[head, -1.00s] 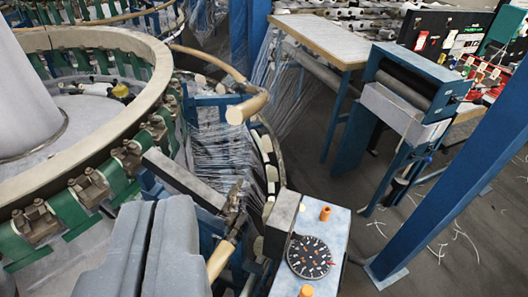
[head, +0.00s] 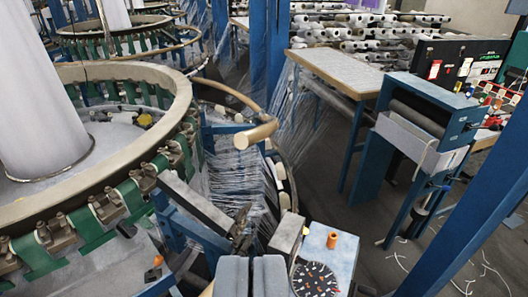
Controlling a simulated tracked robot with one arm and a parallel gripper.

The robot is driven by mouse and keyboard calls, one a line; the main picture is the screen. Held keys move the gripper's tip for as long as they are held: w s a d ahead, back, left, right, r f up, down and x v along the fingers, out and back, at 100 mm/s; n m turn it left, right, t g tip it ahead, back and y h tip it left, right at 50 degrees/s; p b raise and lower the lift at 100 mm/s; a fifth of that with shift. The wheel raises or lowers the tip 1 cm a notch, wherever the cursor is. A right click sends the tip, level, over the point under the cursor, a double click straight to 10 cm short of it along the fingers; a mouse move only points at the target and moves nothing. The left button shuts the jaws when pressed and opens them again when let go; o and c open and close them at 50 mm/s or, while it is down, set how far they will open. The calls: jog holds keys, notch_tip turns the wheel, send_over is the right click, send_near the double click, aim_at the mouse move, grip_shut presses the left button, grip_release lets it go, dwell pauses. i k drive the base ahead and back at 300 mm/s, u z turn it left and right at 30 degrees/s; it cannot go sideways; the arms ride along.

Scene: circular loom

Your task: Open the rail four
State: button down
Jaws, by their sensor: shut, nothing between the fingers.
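A curved wooden rail (head: 257,134) runs along the outer side of the nearest loom, and its blunt free end points toward me. No number shows, so I cannot tell whether it is rail four. Beyond its end is a gap, with pale threads and a metal bracket (head: 242,222) below it. My gripper (head: 250,262) is at the bottom centre, its two grey fingers side by side, shut and empty. It appears in front of the bracket and well below the rail's end, apart from the rail.
The loom's ring (head: 120,72) with green straps fills the left. A control box with a black dial (head: 315,280) and an orange knob (head: 332,240) stands just right of my gripper. A blue post (head: 470,215) and a roller stand (head: 425,130) are at right, with floor between.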

aim_at(243, 140)
jog(key=i, duration=1)
